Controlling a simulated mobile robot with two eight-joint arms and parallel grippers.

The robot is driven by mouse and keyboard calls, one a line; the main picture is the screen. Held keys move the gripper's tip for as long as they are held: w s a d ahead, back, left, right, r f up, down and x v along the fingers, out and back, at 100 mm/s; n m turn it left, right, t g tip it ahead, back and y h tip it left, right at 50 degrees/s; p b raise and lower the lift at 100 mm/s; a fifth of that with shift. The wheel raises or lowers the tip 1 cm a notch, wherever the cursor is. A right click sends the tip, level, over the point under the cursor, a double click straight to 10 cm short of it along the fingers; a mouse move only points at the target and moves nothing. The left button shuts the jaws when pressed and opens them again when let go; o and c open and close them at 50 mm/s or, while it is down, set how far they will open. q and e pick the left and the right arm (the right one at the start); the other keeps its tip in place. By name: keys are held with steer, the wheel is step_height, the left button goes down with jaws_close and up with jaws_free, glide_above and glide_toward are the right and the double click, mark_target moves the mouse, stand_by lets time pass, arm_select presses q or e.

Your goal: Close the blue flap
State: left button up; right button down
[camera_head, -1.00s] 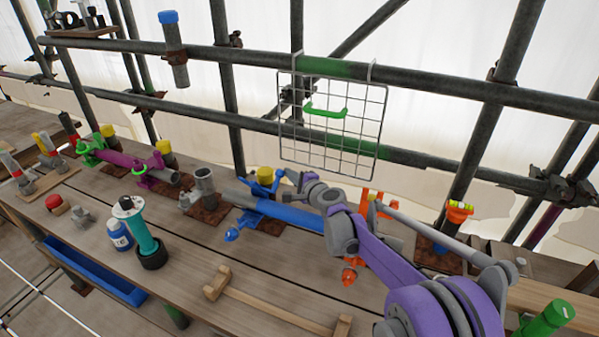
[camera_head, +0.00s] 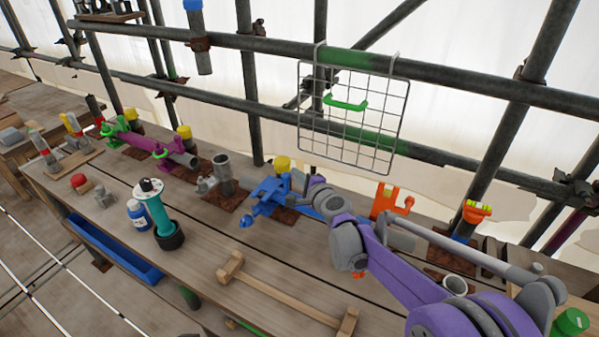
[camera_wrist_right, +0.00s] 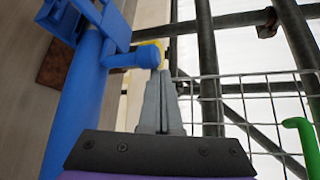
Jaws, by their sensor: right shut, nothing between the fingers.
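The blue clamp with its blue flap (camera_head: 270,189) sits on the bench in the middle of the head view, at the left end of a blue tube (camera_head: 304,208). The tube is mostly hidden behind my right arm. In the right wrist view the tube (camera_wrist_right: 75,120) runs up the left side to the blue clamp (camera_wrist_right: 106,28). A rounded blue part (camera_wrist_right: 135,57) sticks out just beyond my fingertips; whether they touch cannot be told. My right gripper (camera_head: 306,181) is shut and empty, just right of the clamp; its fingers also show in the wrist view (camera_wrist_right: 157,90). My left gripper is not in view.
A wire grid (camera_head: 352,115) with a green handle hangs on the rail behind. An orange bracket (camera_head: 388,203) stands behind my right arm. A wooden handle (camera_head: 285,297) lies in front.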

steer(key=shift+s+a+f, duration=0.15)
steer(key=shift+s, duration=0.1)
stand_by(0.5)
